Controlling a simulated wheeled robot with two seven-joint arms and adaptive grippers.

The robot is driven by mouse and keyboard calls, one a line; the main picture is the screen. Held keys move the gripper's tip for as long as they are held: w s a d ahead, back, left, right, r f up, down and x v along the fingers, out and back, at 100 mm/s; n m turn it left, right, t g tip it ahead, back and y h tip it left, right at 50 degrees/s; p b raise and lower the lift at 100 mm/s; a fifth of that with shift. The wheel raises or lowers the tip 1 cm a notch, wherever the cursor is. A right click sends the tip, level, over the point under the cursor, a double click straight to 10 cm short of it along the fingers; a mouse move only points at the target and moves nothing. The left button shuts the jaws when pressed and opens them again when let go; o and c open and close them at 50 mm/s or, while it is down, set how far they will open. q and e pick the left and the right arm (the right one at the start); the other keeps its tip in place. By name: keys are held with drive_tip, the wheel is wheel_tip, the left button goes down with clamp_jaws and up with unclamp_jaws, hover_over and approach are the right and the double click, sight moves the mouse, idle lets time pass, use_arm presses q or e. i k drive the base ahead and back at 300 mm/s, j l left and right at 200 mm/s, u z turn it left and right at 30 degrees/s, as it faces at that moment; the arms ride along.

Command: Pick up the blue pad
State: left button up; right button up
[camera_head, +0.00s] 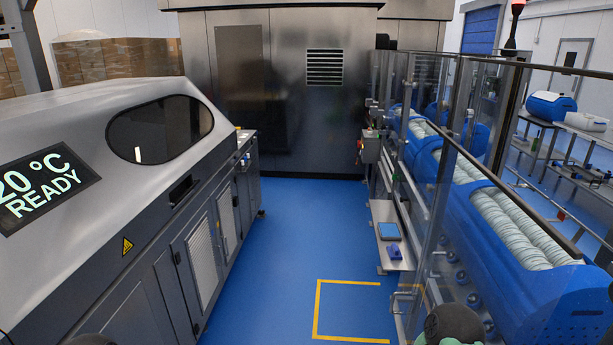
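A flat, light-blue rectangular pad (389,231) with a dark border lies on a narrow pale shelf (382,211) right of the picture's middle, by the glass guard. A smaller dark-blue block (395,252) sits on the same shelf, just nearer to me than the pad. Nothing covers the pad. Neither of my grippers shows. Only dark rounded parts, which look like pieces of my arms, show at the bottom edge, far from the shelf.
A long grey machine (150,230) with a "20 °C READY" display lines the left. Clear glass panels (440,150) and blue tubs (515,260) of rolled pale items line the right. The blue floor (290,240) between is clear, with a yellow marking (316,310).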

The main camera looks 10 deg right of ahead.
sight(393, 252)
drive_tip(key=i, duration=2)
drive_tip(key=i+z, duration=0.1)
drive_tip(key=i, duration=0.5)
drive_tip(key=i+j+z, duration=0.1)
drive_tip(key=i, duration=0.5)
drive_tip(key=i+j, duration=0.15)
drive_tip(key=i, duration=0.45)
drive_tip(key=i+l+z, duration=0.05)
